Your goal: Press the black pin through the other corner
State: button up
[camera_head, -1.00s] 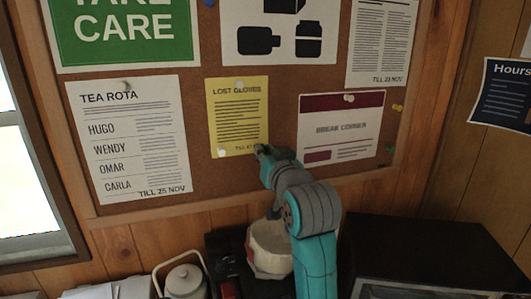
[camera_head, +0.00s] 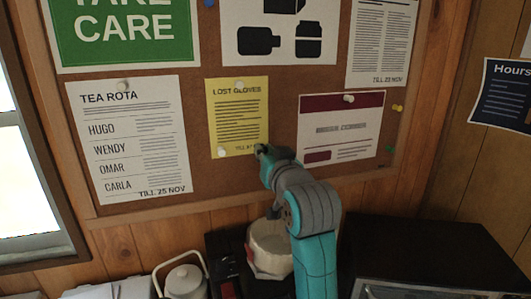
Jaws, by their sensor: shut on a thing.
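A yellow "LOST GLOVES" notice (camera_head: 238,117) hangs on the cork board (camera_head: 284,175). One white pin (camera_head: 239,85) is at its top middle and another white pin (camera_head: 222,153) is at its lower left corner. My gripper (camera_head: 261,149) is at the notice's lower right corner, with its tips at or very close to the paper. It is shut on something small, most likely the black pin. The pin itself is hidden by the fingers or too small to make out. I cannot tell whether it touches the board.
A "TEA ROTA" sheet (camera_head: 130,138) hangs to the left and a break corner notice (camera_head: 341,128) to the right. A yellow pin (camera_head: 397,108) is in the board's right side. Below stand a pale round container (camera_head: 270,247), a lidded pot (camera_head: 184,281) and a dark appliance (camera_head: 430,255).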

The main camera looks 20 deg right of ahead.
jog(key=shift+w, duration=1)
dwell(1.5)
dwell(0.6)
jog(key=o, duration=0.8)
jog(key=shift+c, duration=0.2)
jog(key=shift+s, duration=0.1)
